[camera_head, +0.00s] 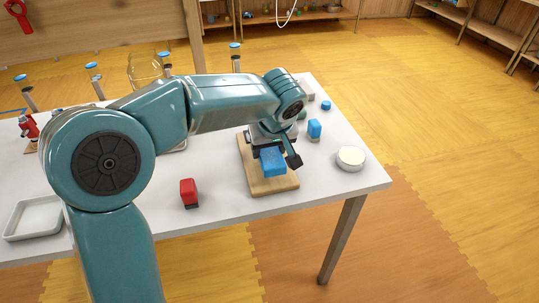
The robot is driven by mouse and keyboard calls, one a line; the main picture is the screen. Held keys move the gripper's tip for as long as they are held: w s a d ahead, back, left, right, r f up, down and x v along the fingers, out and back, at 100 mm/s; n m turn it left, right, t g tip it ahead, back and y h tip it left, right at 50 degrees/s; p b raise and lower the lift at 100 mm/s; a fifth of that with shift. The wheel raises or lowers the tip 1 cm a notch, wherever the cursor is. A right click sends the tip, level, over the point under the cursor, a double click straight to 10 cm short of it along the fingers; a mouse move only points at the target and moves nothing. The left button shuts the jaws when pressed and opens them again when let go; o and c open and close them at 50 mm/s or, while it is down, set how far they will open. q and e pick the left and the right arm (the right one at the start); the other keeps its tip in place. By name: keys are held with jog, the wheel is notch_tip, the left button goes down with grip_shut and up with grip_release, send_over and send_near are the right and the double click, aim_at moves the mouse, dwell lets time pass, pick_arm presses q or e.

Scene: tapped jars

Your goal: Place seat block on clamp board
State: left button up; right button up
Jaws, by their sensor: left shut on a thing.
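My left gripper (273,158) reaches over the wooden clamp board (273,186) with its fingers pointing down and towards me. It is shut on a blue block (272,163), which looks like the seat block. The block is over the middle of the board; I cannot tell whether it touches the board. The gripper and wrist hide the board's far part. My right gripper is not in view.
A red block (189,192) stands left of the board. A white tray (36,217) lies at the table's left. The front right of the white table (335,190) is clear.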

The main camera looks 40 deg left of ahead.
aim_at(270, 153)
pick_arm(q)
notch_tip(270, 153, down, 4)
jog(key=shift+w+r+b, duration=0.1)
jog(key=shift+r+b, duration=0.1)
jog(key=shift+b, duration=0.1)
jog(key=shift+f, duration=0.1)
jog(key=o, duration=1.1)
jog(key=shift+o, duration=0.2)
